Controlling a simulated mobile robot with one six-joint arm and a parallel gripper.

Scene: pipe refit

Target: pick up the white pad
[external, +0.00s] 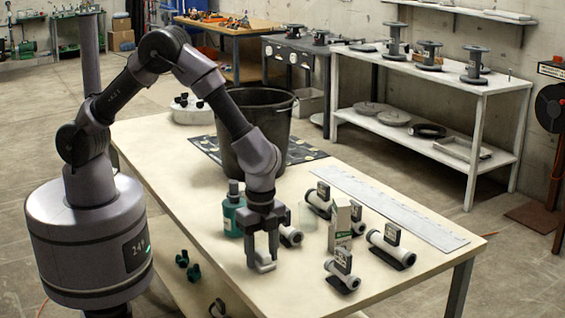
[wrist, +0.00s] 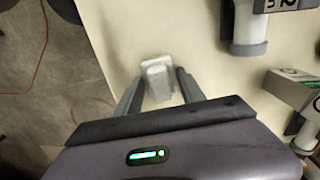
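The white pad (wrist: 159,78) is a small pale block on the table near its front edge. In the external view the pad (external: 265,266) shows low between the fingers of my gripper (external: 263,256), partly hidden by them. In the wrist view my gripper (wrist: 160,84) points down with one finger on each side of the pad. The fingers are apart, with narrow gaps to the pad's sides, so the gripper looks open. I see no clear grip on the pad.
A teal bottle (external: 233,210) stands just left of my gripper. Several grey pipe pieces, including one (external: 342,271) at the right, and a small upright box (external: 340,225) stand close by. A black bucket (external: 257,128) is farther back. The table's front edge is close.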

